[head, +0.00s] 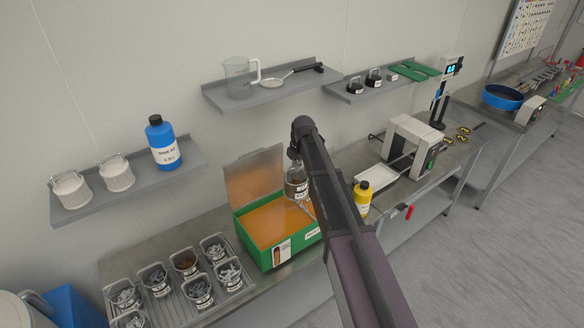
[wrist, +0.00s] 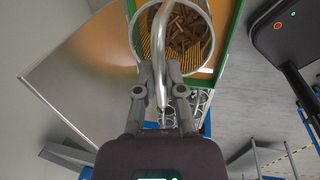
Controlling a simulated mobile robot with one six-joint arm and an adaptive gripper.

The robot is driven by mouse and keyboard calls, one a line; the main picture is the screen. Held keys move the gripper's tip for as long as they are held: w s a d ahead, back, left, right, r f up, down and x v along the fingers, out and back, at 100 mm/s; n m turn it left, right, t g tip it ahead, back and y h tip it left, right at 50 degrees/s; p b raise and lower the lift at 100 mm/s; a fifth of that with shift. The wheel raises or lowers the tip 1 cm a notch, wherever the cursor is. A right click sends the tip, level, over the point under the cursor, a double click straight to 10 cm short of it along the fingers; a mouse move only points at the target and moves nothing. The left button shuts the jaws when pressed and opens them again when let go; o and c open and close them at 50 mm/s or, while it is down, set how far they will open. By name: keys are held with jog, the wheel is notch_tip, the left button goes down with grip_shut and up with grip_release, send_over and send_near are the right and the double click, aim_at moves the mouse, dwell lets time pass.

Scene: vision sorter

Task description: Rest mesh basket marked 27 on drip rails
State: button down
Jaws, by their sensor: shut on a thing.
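My gripper (wrist: 168,80) is shut on the handle of a mesh basket (wrist: 204,30). The basket holds brown pieces. In the head view the held basket (head: 297,188) hangs upright over the open green box, partly behind my arm; its label is too small to read. The drip rails (head: 172,302) are at the lower left on the steel counter. Several mesh baskets (head: 186,262) with labels stand on them, most with grey pieces and one with brown. I cannot read a 27 on any label.
The green box (head: 268,258) with orange inside has its lid (head: 255,175) raised at the back. A yellow bottle (head: 362,196) and a white machine (head: 412,140) stand right of it. Wall shelves hold a blue bottle (head: 162,145), white tubs and a beaker (head: 238,78).

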jog(key=shift+w+d, duration=0.2)
jog(key=shift+d, duration=0.1)
jog(key=shift+w+d, duration=0.1)
jog(key=w+d, duration=0.6)
jog(key=d, duration=0.3)
dwell(1.4)
jog(key=shift+f, duration=0.15)
dwell(0.6)
jog(key=shift+f+b, duration=0.35)
jog(key=shift+b, duration=0.2)
jog(key=shift+f+b, duration=1.3)
jog(key=shift+f, duration=0.05)
jog(key=c, duration=0.7)
grip_release()
jog(key=shift+o, duration=0.2)
